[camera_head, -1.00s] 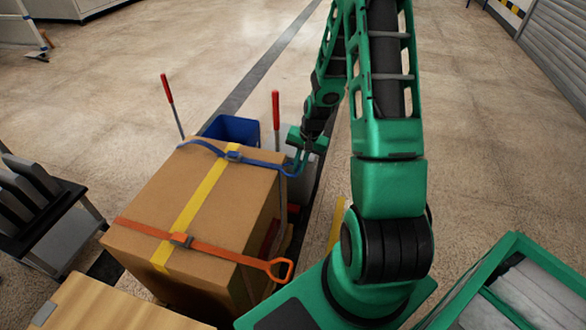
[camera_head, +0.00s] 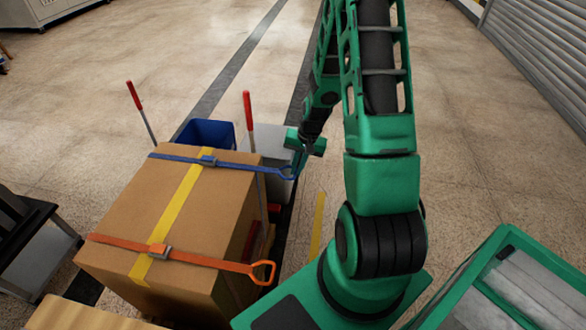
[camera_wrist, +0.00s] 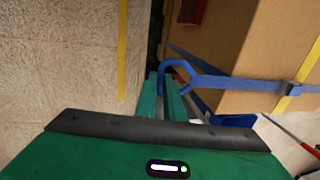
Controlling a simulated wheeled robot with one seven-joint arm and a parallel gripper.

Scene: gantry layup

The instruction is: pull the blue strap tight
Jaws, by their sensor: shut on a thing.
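The blue strap (camera_head: 238,166) runs across the far part of a big cardboard box (camera_head: 130,205), through a buckle (camera_head: 208,161). It looks straight from the box to its loop handle at the right. My gripper (camera_head: 299,165) is at that handle, beyond the box's right side. In the wrist view, the blue loop handle (camera_wrist: 182,66) passes between my fingers (camera_wrist: 161,92), which are shut on it. The blue strap (camera_wrist: 235,83) leads from there to the box (camera_wrist: 252,45). The fingertips are small and partly hidden in the head view.
An orange strap (camera_head: 205,258) with a loop handle crosses the box's near part. A yellow band (camera_head: 181,207) crosses both straps. Two red-handled rods (camera_head: 247,107) and a blue bin (camera_head: 205,133) stand behind the box. A green-framed cart (camera_head: 490,285) is at right. Open floor lies beyond.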

